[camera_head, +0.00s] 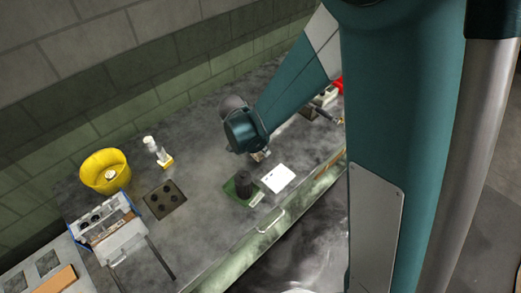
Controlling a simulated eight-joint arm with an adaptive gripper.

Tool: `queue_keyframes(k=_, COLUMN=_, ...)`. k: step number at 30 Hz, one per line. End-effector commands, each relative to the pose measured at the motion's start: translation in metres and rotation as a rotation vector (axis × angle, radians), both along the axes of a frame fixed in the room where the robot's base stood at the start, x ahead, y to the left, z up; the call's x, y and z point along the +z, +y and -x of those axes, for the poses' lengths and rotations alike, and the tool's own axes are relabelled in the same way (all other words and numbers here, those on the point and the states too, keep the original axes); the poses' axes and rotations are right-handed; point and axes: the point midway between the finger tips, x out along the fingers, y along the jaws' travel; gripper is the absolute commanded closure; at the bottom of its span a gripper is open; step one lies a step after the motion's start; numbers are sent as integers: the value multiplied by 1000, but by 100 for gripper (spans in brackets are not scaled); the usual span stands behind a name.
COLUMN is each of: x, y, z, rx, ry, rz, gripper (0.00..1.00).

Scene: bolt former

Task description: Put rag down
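My teal arm reaches down from the upper right over the grey workbench (205,190). My gripper (260,156) shows only as a small grey piece below the wrist, close above the bench, behind a green mat and a white sheet. Its fingers are too small and hidden to tell whether they are open or shut. I cannot make out a rag for certain, either at the gripper or on the bench.
A dark cylinder (243,184) stands on the green mat (229,187), beside the white sheet (278,178). A dark plate with holes (164,199), a white bottle (153,147), a yellow bucket (104,163) and an open toolbox (119,249) are left. A brick wall is behind.

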Motion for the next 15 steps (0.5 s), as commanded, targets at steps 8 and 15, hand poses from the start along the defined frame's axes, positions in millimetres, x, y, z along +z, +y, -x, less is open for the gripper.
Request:
queue_keyframes(k=8, x=-10, y=0, z=0, rx=0, ry=0, rz=0, gripper=78)
queue_keyframes(k=15, x=-11, y=0, z=0, rx=0, ry=0, rz=0, gripper=78)
